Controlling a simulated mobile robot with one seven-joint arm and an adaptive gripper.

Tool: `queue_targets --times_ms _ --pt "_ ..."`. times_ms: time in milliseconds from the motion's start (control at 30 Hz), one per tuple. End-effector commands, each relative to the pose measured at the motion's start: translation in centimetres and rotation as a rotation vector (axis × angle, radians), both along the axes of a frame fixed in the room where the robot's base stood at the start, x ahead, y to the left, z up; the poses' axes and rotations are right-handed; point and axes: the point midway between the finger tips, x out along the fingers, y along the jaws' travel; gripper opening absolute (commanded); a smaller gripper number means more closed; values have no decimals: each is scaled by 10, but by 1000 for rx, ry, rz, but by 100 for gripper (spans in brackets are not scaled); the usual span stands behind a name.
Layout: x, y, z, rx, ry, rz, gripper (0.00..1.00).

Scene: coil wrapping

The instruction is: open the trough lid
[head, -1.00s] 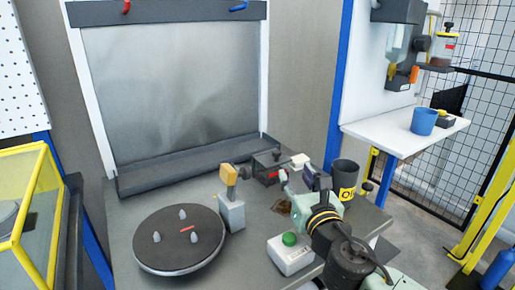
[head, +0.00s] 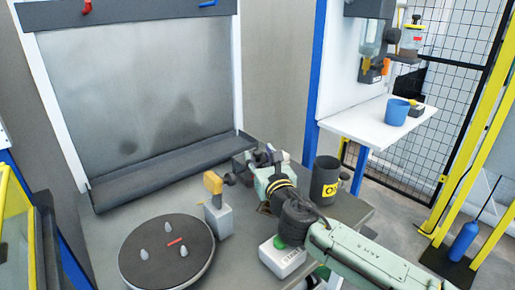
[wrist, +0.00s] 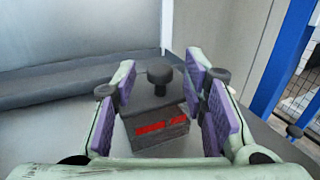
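The trough appears to be a small dark grey box (wrist: 156,130) with red lettering on its front, in the middle of the wrist view. Its lid (wrist: 150,100) is down and carries a round black knob (wrist: 160,74). My gripper (wrist: 162,88) is open, with purple finger pads on the left and right of the box and knob. I see gaps between pads and knob. In the head view my gripper (head: 268,166) is over the box's place at the back of the bench and hides most of it.
A round turntable with pegs (head: 166,250) and a grey block with a yellow-topped handle (head: 217,212) stand left of my arm. A white box with a green button (head: 282,258) is close under my arm. A dark mug (head: 325,180) stands right.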

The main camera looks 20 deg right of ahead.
Motion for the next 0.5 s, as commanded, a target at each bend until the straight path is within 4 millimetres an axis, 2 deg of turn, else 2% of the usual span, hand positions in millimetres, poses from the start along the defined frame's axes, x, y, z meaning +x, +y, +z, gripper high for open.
queue_targets --times_ms 100,200,500 --pt "14 -1 2 2 0 0 40" --pt "20 -1 1 1 0 1 40" --pt "22 -1 0 0 0 -1 40"
